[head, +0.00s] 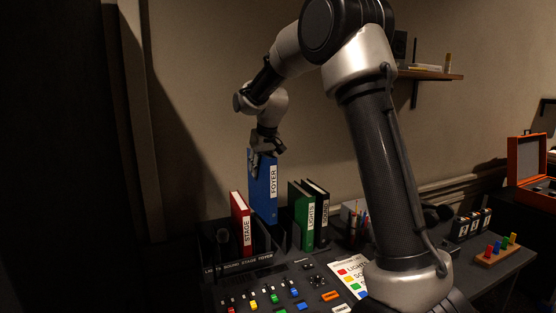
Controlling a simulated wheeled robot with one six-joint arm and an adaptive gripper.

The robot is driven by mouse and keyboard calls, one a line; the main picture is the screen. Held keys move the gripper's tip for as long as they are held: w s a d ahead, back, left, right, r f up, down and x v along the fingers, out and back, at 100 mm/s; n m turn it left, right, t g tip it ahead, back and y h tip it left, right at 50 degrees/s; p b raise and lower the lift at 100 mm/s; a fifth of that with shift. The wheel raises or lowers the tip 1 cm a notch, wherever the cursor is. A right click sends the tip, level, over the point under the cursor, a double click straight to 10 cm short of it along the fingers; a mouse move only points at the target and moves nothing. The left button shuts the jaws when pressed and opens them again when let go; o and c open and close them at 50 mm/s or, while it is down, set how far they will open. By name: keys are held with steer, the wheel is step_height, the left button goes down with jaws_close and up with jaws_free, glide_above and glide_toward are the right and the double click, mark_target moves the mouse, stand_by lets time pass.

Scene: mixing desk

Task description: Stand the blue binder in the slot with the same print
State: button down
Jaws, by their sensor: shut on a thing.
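The blue binder (263,192) is upright, with a white label reading FOYER on its spine. My gripper (264,152) is shut on its top edge from above. The binder is between the red binder (241,222), labelled STAGE, and the green binder (303,215), labelled LIGHTS. It stands higher than both. Its lower end is at the dark rack (284,237); I cannot tell whether it is inside a slot or above it. A black binder (319,214), labelled SOUND, stands right of the green one.
The mixing desk (285,283) with coloured faders lies in front of the rack. A printed colour sheet (350,272) and a pen holder (357,222) are to the right. A wall shelf (430,75) is at upper right.

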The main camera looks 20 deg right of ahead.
step_height(320, 180, down, 15)
steer(key=a+m, duration=0.1)
steer(key=a, duration=0.1)
steer(key=shift+r+m+h, duration=0.2)
steer(key=shift+m+h, duration=0.1)
stand_by(0.9)
steer(key=shift+f, duration=0.3)
stand_by(1.3)
steer(key=c, duration=1.1)
jaws_free()
